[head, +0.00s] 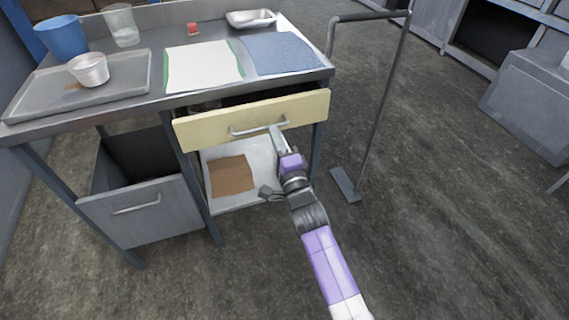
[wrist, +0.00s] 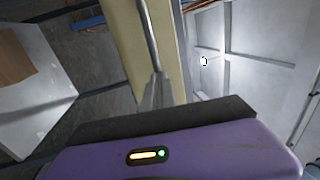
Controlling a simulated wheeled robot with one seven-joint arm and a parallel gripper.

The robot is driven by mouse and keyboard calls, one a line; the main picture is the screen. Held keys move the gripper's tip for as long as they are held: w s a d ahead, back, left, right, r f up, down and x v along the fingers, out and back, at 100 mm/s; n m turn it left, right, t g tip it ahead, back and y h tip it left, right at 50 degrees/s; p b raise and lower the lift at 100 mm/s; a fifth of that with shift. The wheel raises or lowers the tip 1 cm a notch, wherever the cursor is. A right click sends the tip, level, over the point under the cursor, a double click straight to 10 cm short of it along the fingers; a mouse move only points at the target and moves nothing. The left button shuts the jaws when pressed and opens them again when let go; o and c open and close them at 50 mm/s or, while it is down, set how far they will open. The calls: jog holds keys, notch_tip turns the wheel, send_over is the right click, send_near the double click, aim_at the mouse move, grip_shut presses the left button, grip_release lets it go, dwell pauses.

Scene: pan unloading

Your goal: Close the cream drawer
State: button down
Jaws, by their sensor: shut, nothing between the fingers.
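The cream drawer (head: 300,107) sits under the steel table's top and is pulled part way out, with a dark gap above its front. A grey bar handle (head: 247,130) runs along its front. My gripper (head: 272,130) is at the right part of the handle, shut and empty, its fingertips against or very close to the drawer front. The wrist view shows the shut fingers (wrist: 157,92) by the handle (wrist: 151,35) and the cream front (wrist: 127,45). I cannot tell whether they touch it.
A grey lower drawer (head: 150,215) stands open at left. The table top (head: 165,97) holds a tray (head: 30,97), a blue cup (head: 62,37), a glass (head: 122,25) and cloths (head: 285,52). A metal stand (head: 378,100) is at right. The floor (head: 430,230) at front right is clear.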

aim_at(268, 119)
jog(key=b+x, duration=0.2)
jog(key=x, duration=0.1)
jog(key=f+b+x, duration=0.1)
jog(key=b+x, duration=0.1)
jog(key=shift+w+a+f, duration=0.15)
jog(key=shift+w, duration=0.35)
jog(key=shift+w+r, duration=0.25)
jog(key=shift+r, duration=0.05)
